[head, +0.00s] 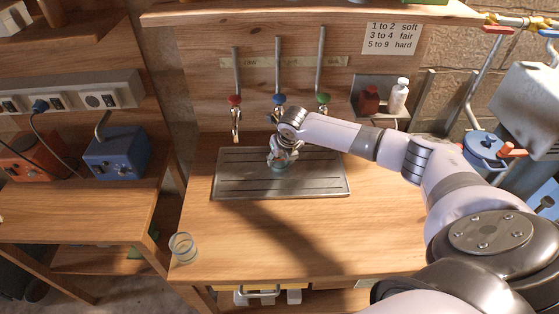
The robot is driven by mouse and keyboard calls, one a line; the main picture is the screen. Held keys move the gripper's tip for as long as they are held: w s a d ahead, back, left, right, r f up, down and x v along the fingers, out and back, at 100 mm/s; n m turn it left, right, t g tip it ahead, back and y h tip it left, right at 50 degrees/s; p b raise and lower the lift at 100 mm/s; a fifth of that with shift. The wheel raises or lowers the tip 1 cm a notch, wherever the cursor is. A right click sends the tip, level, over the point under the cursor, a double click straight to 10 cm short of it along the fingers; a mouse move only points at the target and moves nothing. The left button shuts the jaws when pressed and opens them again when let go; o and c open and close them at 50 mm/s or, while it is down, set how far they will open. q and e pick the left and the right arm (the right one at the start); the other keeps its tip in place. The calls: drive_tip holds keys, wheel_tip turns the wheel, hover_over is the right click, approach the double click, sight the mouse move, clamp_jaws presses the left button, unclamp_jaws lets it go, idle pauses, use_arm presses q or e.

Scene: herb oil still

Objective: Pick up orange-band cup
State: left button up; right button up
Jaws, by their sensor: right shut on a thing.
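My right gripper (281,157) is low over the metal drip tray (325,186), below the middle tap, pointing down. It is shut on a small greenish clear thing (278,168) that looks like a cup, mostly hidden by the fingers. I cannot make out an orange band on it, nor whether it touches the tray. Another clear glass cup (183,248) stands at the left front corner of the wooden counter (300,235), with a bluish tint and no orange seen. My left gripper is not in view.
Three taps with red (235,99), blue (279,98) and green (323,98) knobs hang above the tray. Red and white bottles (398,96) stand on a small shelf at right. A blue box (117,152) is on the left bench. The counter's front middle is clear.

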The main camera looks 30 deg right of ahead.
drive_tip(key=c, duration=0.7)
drive_tip(key=shift+r, duration=0.25)
